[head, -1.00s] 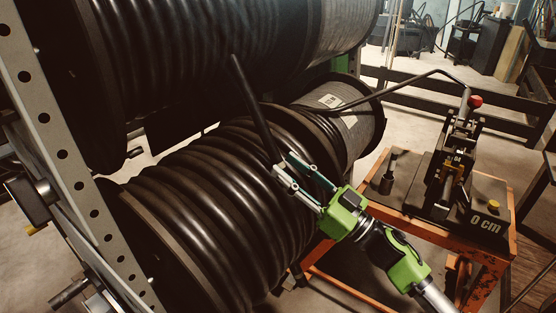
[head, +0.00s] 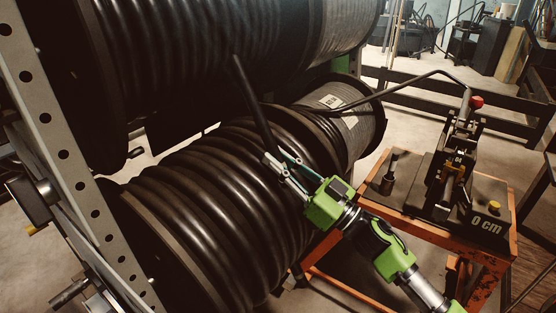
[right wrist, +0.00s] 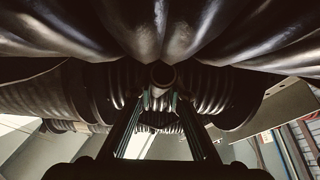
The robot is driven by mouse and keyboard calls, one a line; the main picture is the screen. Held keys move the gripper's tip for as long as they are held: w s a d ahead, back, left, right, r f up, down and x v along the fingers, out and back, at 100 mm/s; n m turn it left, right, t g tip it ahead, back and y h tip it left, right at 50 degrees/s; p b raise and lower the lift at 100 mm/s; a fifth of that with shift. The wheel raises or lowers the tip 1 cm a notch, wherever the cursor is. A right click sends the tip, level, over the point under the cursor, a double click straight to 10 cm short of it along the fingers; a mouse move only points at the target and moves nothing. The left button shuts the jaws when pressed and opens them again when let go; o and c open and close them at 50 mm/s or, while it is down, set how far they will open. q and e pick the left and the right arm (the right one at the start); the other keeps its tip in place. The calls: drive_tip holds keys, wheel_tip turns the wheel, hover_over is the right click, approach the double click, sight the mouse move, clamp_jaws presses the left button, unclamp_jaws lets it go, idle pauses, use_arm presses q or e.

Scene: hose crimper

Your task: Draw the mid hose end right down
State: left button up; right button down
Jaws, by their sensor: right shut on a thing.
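The mid hose end (head: 252,98) is a thick black hose that runs from its upper tip down to my right gripper in the head view. My right gripper (head: 276,157), green with grey fingers, is shut on this hose, in front of the middle reel (head: 200,190). In the right wrist view the round hose end (right wrist: 162,75) shows at the fingertips of my right gripper (right wrist: 160,100). The part of the hose between the fingers is partly hidden. My left gripper is not in view.
A larger upper reel (head: 220,50) of black hose hangs just above. A perforated rack post (head: 70,165) stands at left.

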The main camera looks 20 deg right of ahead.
drive_tip(key=shift+s+f, duration=0.2)
drive_tip(key=shift+f, duration=0.8)
drive_tip(key=shift+s+d+f, duration=0.2)
drive_tip(key=shift+f, duration=0.1)
drive_tip(key=c, duration=1.9)
unclamp_jaws()
drive_tip(key=shift+d, duration=0.1)
drive_tip(key=shift+d+r, duration=0.1)
drive_tip(key=shift+r, duration=0.05)
drive_tip(key=v, duration=1.2)
drive_tip(key=shift+s, duration=0.1)
